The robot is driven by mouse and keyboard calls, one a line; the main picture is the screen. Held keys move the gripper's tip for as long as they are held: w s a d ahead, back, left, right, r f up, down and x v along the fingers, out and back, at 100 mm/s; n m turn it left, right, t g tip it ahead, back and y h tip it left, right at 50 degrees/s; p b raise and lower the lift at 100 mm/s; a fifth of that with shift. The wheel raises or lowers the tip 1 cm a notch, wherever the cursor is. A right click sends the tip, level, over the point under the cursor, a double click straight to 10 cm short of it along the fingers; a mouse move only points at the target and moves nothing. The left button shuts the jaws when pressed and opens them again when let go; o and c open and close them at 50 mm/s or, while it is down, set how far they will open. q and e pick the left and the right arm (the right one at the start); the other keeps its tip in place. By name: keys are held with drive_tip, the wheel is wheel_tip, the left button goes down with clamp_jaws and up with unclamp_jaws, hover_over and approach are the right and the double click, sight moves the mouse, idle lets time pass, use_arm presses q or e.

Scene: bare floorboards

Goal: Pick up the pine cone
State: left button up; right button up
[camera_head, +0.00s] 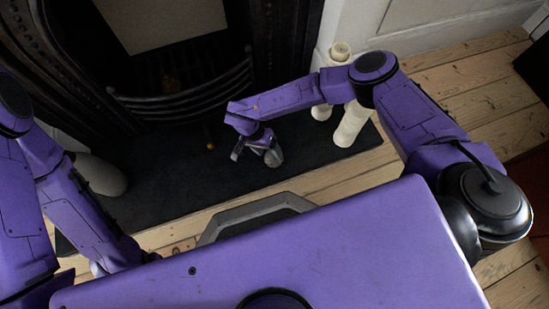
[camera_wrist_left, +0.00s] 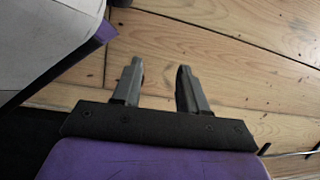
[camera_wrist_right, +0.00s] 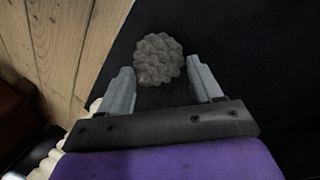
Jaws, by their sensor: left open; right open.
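The pine cone (camera_wrist_right: 158,55) is grey-brown and scaly. In the right wrist view it lies on the dark hearth slab (camera_wrist_right: 240,40), at and just beyond the gap between my right fingertips. My right gripper (camera_head: 258,152) is open above the slab in the head view; it also shows in the right wrist view (camera_wrist_right: 159,72). I cannot tell whether its fingers touch the cone. In the head view the cone is not clearly told apart from the gripper. My left gripper (camera_wrist_left: 158,78) is open and empty over floorboards, mostly hidden by my body in the head view.
A black fireplace (camera_head: 185,85) stands behind the slab. Pale candle-like columns (camera_head: 351,125) stand at the slab's right end, near my right arm. A pale rounded vessel (camera_head: 100,175) stands at the left. A small orange ball (camera_head: 210,146) lies left of my right gripper.

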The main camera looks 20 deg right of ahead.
sight(270, 153)
drive_tip(key=b+x, duration=0.1)
drive_tip(key=x, duration=0.2)
drive_tip(key=shift+w+d+f, duration=0.1)
drive_tip(key=shift+d+f, duration=0.05)
drive_tip(key=shift+f, duration=0.1)
use_arm(q)
drive_tip(key=w+a+f, duration=0.1)
drive_tip(key=a+f+t, duration=0.1)
drive_tip(key=f, duration=0.1)
drive_tip(key=shift+w+y, duration=0.4)
use_arm(e)
drive_tip(key=shift+r, duration=0.15)
drive_tip(key=c, duration=0.7)
use_arm(q)
drive_tip(key=shift+r, duration=0.1)
